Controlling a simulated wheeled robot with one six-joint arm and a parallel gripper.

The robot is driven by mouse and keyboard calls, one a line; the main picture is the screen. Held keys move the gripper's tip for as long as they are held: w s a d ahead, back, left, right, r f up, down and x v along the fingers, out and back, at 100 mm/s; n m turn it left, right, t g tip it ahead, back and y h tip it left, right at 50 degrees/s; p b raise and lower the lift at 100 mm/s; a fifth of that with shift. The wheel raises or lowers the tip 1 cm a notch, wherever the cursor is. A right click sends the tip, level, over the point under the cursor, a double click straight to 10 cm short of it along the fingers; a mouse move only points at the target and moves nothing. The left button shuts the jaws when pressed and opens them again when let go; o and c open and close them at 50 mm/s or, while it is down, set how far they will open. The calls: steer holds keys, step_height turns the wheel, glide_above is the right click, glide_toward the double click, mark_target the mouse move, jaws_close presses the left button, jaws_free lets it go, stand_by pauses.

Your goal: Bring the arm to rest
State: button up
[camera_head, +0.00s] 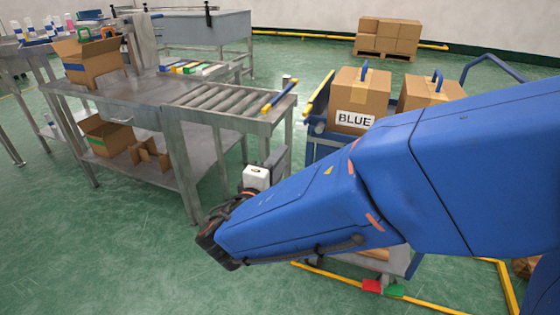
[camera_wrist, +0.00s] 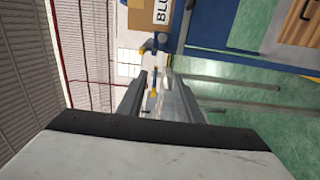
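My blue arm (camera_head: 330,200) reaches from the right edge across the head view, its dark wrist end low at the centre. A small white block (camera_head: 256,177) shows at that end; my gripper's fingers are mostly hidden there. In the wrist view, my gripper (camera_wrist: 155,98) shows two grey fingers apart, with background visible between them and no held object that I can make out. The wrist end overlaps the space in front of the roller conveyor (camera_head: 222,98) in the head view; I cannot tell the distance.
A metal workbench (camera_head: 140,92) with an open carton (camera_head: 92,62) stands at left. A blue cart (camera_head: 316,120) carries a carton labelled BLUE (camera_head: 358,96) and another carton (camera_head: 428,92), behind my arm. Stacked cartons (camera_head: 388,36) stand at the back. Green floor (camera_head: 110,235) is clear at front left.

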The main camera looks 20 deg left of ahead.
stand_by(0.4)
steer(key=w+d+m+g+h, duration=0.2)
steer(key=d+g, duration=0.1)
steer(key=d, duration=0.8)
steer(key=w+d+f+m+g+h, duration=0.1)
steer(key=w+d+m+g+h, duration=0.15)
steer(key=d, duration=0.85)
steer(key=w+d+m+g+h, duration=0.1)
steer(key=d+m+g+h, duration=0.2)
steer(key=d, duration=0.8)
steer(key=s+d+f+m+g+y, duration=0.1)
steer(key=s+d+f+m+g, duration=0.1)
steer(key=s+d, duration=0.35)
steer(key=s+d+f+m+g, duration=0.1)
steer(key=s+d+m+g, duration=0.1)
steer(key=d, duration=0.6)
steer(key=s+d+f+m+y, duration=0.1)
steer(key=s+d+m+y, duration=0.1)
steer(key=s, duration=0.5)
steer(key=s+d+f+m+y, duration=0.1)
steer(key=s+d+m+y, duration=0.1)
steer(key=s+m+y, duration=0.2)
steer(key=shift+s+d+f+g, duration=0.15)
steer(key=shift+s+d+g, duration=0.25)
steer(key=shift+s, duration=1)
steer(key=shift+y, duration=0.25)
